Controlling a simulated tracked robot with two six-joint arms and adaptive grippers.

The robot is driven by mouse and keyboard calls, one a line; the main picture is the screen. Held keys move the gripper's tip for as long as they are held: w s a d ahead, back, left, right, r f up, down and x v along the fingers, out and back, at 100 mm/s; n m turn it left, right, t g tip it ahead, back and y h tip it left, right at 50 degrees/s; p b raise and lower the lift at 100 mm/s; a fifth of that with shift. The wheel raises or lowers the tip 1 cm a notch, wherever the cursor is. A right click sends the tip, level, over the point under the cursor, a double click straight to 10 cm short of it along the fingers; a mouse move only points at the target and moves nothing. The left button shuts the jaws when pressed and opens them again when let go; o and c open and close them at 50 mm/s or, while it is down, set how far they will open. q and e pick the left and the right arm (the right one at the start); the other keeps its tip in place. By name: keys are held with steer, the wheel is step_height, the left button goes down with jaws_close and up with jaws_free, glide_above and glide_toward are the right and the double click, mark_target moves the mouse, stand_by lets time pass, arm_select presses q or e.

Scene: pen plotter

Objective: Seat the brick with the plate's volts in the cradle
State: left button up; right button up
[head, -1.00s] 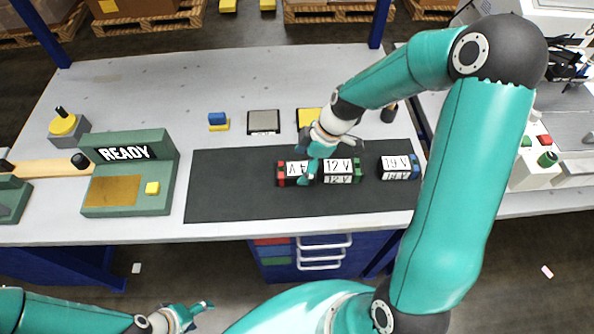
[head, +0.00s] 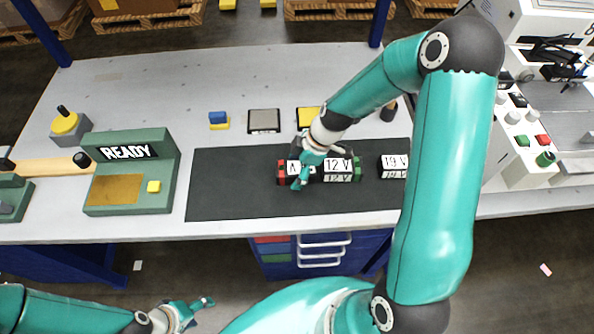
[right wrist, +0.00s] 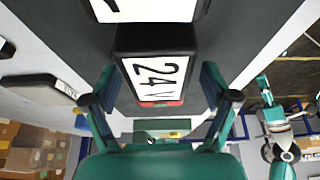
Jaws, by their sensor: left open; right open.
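Three dark bricks with white labels stand in a row on the black mat (head: 232,186). The left one has a red end (head: 282,172); its label is partly covered in the head view and reads 24V in the right wrist view (right wrist: 155,70). The middle brick (head: 339,170) reads 12 V and has a green end. The right brick (head: 394,166) reads 19 V. My right gripper (head: 300,178) is open over the 24V brick, one finger on each side of it. My left gripper (head: 200,312) is open and empty, low in front of the table. I cannot make out the cradle or a volts plate.
A green READY unit (head: 157,196) with a brass pad and a yellow button stands left on the table. A grey-topped block (head: 264,118), a blue-and-yellow block (head: 218,119) and a yellow block (head: 308,115) lie behind the mat. A white machine (head: 523,150) stands at the right.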

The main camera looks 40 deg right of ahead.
steer(key=shift+f+b, duration=0.2)
steer(key=shift+b, duration=0.25)
stand_by(0.5)
jaws_close()
stand_by(0.3)
